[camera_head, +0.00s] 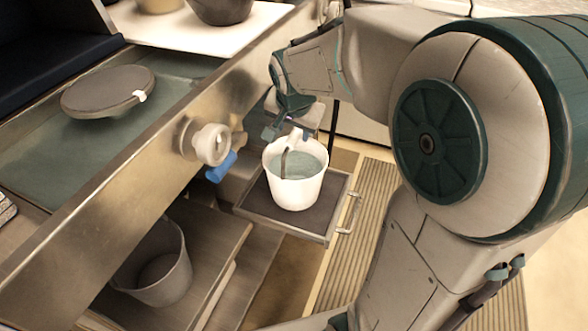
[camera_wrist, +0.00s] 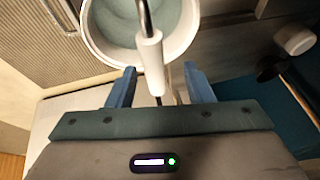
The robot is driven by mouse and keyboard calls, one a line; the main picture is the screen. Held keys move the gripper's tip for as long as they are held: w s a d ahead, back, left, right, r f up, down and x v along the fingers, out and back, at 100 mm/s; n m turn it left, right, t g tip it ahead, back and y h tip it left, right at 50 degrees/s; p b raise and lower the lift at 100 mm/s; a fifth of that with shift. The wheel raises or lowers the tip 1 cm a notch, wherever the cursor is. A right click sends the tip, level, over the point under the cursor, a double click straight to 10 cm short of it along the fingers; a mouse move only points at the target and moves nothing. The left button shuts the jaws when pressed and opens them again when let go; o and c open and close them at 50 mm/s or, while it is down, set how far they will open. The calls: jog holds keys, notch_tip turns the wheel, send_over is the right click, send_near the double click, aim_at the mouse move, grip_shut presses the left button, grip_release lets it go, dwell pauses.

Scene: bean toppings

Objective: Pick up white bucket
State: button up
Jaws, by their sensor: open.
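The white bucket (camera_head: 296,192) stands upright on a dark pull-out tray (camera_head: 257,207), with grey-green contents inside. My gripper (camera_head: 287,134) is just above and behind its far rim in the head view. In the wrist view the bucket (camera_wrist: 187,50) is at the top, with its handle raised toward me. The white handle grip (camera_wrist: 149,60) reaches the space between the two blue fingertips of my gripper (camera_wrist: 160,84). The gripper is open, with a gap on both sides of the handle. I cannot tell whether either finger touches it.
A metal counter edge (camera_head: 128,187) runs along the left, with a white knob (camera_head: 211,144) and blue lever (camera_head: 222,167) close to the bucket. A second grey bucket (camera_head: 158,265) stands on the lower shelf. A round grey lid (camera_head: 107,91) lies on the counter.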

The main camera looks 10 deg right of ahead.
jog(key=x, duration=0.1)
jog(key=b+x, duration=0.1)
jog(key=x, duration=0.1)
jog(key=b+x, duration=0.1)
jog(key=x, duration=0.1)
jog(key=shift+s+d+f, duration=0.1)
jog(key=shift+d+f, duration=0.05)
jog(key=shift+d, duration=0.15)
grip_shut()
jog(key=shift+r, duration=0.2)
jog(key=shift+r, duration=0.1)
